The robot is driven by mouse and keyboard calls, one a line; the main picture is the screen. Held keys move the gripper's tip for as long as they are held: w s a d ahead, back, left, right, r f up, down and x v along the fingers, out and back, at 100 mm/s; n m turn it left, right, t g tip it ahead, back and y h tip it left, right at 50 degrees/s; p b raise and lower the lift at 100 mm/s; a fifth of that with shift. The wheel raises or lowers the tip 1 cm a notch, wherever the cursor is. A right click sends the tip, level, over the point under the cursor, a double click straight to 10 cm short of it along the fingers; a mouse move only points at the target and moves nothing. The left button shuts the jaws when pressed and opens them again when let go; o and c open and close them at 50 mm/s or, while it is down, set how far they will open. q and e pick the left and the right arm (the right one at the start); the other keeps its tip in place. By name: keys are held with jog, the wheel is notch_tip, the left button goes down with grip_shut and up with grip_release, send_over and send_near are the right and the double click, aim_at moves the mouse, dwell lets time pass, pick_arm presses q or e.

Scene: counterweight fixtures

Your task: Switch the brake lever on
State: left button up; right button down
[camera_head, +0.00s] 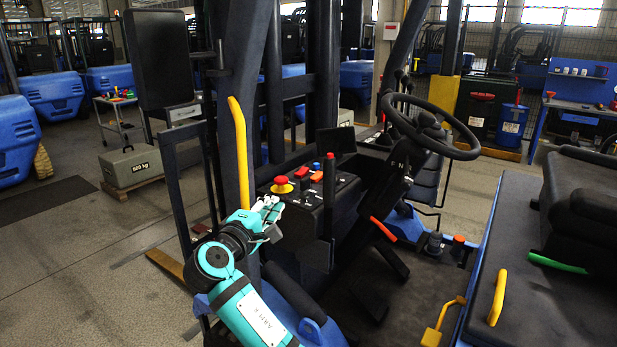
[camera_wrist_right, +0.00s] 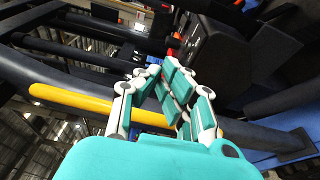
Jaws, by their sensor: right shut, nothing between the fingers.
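I cannot tell for sure which handle is the brake lever. An upright black lever with a red tip (camera_head: 329,190) stands at the right end of the control panel (camera_head: 312,190). A red-orange handle (camera_head: 383,229) slants below the steering column. A yellow lever (camera_head: 441,322) stands low on the floor by the seat. My right gripper (camera_head: 270,206) is shut and empty, in front of the panel's left side and right of a yellow grab bar (camera_head: 240,150). In the wrist view its fingers (camera_wrist_right: 185,95) appear across that bar; contact is unclear. My left gripper is out of view.
A steering wheel (camera_head: 430,127) is right of the panel. A red mushroom button (camera_head: 281,181) on yellow is at the panel's left. The seat (camera_head: 590,205) with a yellow grip (camera_head: 497,298) and green handle (camera_head: 556,263) is right. Dark mast posts stand behind.

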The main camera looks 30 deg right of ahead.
jog(key=shift+s+d+r+h, duration=0.1)
jog(key=shift+s+r+h, duration=0.05)
jog(key=shift+r, duration=0.25)
jog(key=shift+s+d+r+h, duration=0.1)
jog(key=shift+r+h, duration=0.05)
jog(key=shift+r, duration=0.2)
jog(key=shift+a, duration=0.1)
jog(key=w+d+p, duration=0.3)
jog(key=d+p, duration=0.3)
jog(key=d, duration=0.5)
jog(key=shift+w, duration=0.15)
jog(key=shift+d+f, duration=0.1)
